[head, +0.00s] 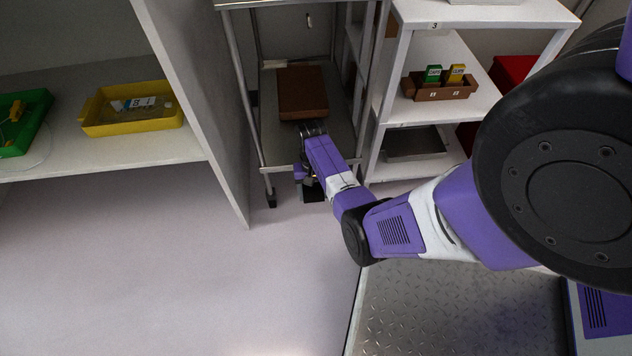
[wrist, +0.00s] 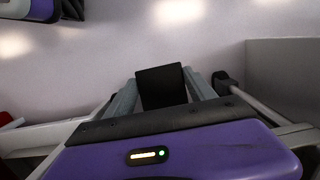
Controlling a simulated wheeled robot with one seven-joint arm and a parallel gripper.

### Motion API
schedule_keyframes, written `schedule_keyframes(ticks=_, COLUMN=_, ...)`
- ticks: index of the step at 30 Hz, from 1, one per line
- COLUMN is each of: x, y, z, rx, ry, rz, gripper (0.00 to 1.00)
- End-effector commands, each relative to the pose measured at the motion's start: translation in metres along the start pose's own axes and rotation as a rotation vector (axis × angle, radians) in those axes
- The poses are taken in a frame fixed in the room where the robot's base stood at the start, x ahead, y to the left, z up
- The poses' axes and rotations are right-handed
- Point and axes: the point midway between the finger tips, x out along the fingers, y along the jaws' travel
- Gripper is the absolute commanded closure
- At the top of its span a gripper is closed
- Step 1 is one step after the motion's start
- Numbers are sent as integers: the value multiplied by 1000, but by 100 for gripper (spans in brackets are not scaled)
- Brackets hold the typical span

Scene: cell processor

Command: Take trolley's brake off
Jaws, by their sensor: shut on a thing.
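The trolley (head: 269,130) is a metal frame with grey shelves, standing between two white shelf units in the head view. Its brake pedal, a black plate (head: 313,194), is low at its front edge. The same black plate shows in the wrist view (wrist: 162,87). My gripper (wrist: 161,82) is down at the trolley's front, its two grey-green fingers on either side of the plate and shut on it. In the head view my wrist and forearm hide part of the trolley's front. The picture does not make clear which way the pedal is tilted.
A brown box (head: 302,92) lies on the trolley's lower shelf. A white shelf unit (head: 405,110) with small boxes stands close on the right. A white panel (head: 190,100) stands close on the left. The floor in front (head: 150,270) is clear.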

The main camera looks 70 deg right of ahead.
Motion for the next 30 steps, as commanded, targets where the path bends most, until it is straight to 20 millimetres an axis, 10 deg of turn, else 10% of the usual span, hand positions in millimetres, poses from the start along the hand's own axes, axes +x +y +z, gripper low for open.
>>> schedule_keyframes(ticks=28, x=-12, y=-3, z=5, rx=0, ry=-274, rz=0, gripper=100)
schedule_keyframes(ticks=29, x=-12, y=-3, z=5, rx=0, ry=-274, rz=0, gripper=33)
schedule_keyframes(ticks=30, x=-12, y=-3, z=5, rx=0, ry=-274, rz=0, gripper=25)
